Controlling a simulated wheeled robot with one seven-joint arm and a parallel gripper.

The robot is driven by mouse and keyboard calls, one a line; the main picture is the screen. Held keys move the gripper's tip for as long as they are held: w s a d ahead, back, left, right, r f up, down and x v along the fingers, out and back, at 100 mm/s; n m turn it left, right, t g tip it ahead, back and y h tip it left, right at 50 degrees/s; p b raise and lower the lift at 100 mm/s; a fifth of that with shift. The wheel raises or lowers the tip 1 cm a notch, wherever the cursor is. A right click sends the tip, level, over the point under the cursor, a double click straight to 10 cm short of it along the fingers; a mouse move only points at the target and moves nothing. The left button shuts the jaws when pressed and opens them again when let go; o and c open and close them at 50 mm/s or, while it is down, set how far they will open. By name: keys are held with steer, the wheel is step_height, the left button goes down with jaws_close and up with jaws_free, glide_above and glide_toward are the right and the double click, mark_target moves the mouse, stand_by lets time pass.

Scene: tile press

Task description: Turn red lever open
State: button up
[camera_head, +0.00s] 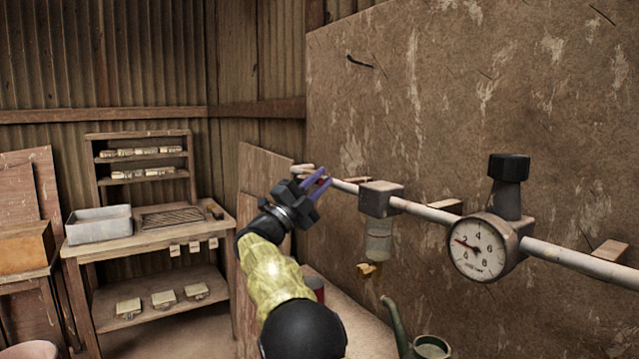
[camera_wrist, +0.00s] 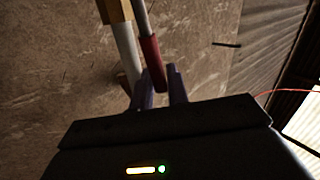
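The red lever (camera_wrist: 151,62) shows in the wrist view as a red sleeve on a thin grey metal rod, beside the white pipe. My gripper (camera_wrist: 161,72) is open, with its two purple fingers on either side of the lever's lower end. A gap shows between the lever and the right finger; I cannot tell whether the left finger touches it. In the head view my gripper (camera_head: 325,177) is at the left end of the wall pipe (camera_head: 425,211), with a little red visible between the fingers. The lever's pivot is hidden there.
A pressure gauge (camera_head: 478,247) with a black knob (camera_head: 508,168) sits on the pipe to the right. A grey block with a clear bowl (camera_head: 379,240) hangs nearer my gripper. A watering can (camera_head: 430,346) stands below. A wooden workbench (camera_head: 150,238) is at the left.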

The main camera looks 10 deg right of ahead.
steer(key=shift+o, duration=1.1)
